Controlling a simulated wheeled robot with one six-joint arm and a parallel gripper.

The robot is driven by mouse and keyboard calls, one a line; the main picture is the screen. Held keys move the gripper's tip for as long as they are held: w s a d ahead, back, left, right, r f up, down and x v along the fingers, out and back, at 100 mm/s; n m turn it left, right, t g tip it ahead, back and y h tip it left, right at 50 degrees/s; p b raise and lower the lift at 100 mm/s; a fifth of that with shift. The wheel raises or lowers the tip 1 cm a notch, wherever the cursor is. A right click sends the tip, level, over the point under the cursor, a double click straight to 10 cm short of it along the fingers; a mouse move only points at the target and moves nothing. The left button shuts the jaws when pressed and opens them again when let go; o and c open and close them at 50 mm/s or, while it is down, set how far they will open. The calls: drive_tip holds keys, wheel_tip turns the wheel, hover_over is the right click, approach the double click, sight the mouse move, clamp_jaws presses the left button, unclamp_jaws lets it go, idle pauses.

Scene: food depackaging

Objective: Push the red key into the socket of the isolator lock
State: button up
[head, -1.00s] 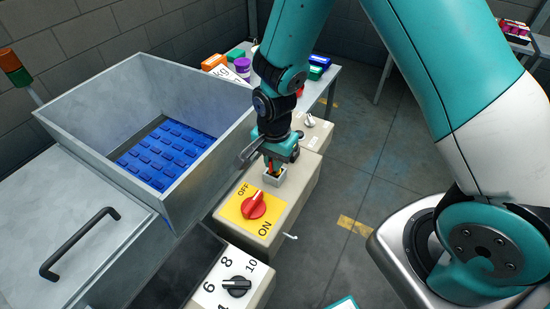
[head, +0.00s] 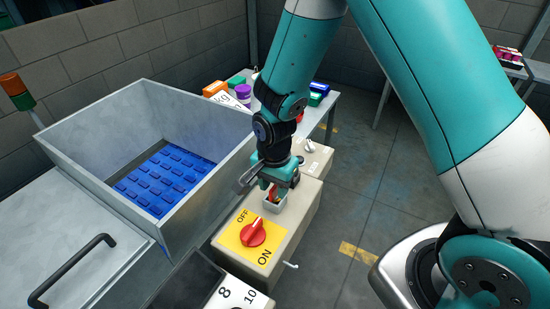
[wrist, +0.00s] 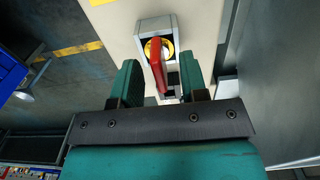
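The red key (wrist: 158,66) stands in the round yellow socket of the isolator lock (wrist: 167,44), a grey square housing. How deep it sits I cannot tell. In the head view the lock's grey housing (head: 274,205) is on top of the beige box, beyond the ON/OFF knob. My gripper (wrist: 159,72) has its two teal fingers on either side of the key, with gaps visible, so it appears open. In the head view my gripper (head: 272,187) is right over the lock and hides most of the key.
A red ON/OFF knob (head: 253,233) on a yellow plate is in front of the lock. A deep metal hopper (head: 110,208) with a blue studded floor stands close on the left. A numbered dial plate (head: 232,297) is nearer. Open floor is on the right.

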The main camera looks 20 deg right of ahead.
sight(274, 186)
wheel_tip(274, 186, up, 16)
drive_tip(key=b, duration=0.1)
drive_tip(key=shift+b, duration=0.3)
drive_tip(key=s+a+r+n+y, duration=0.2)
drive_tip(key=s+r+n, duration=0.1)
drive_tip(key=s+n, duration=0.6)
drive_tip(key=s+a+r+n+y, duration=0.2)
drive_tip(key=s+r+n, duration=0.1)
drive_tip(key=s+n, duration=0.6)
drive_tip(key=shift+s+a+r, duration=0.15)
drive_tip(key=shift+s+r, duration=0.15)
drive_tip(key=shift+r, duration=0.1)
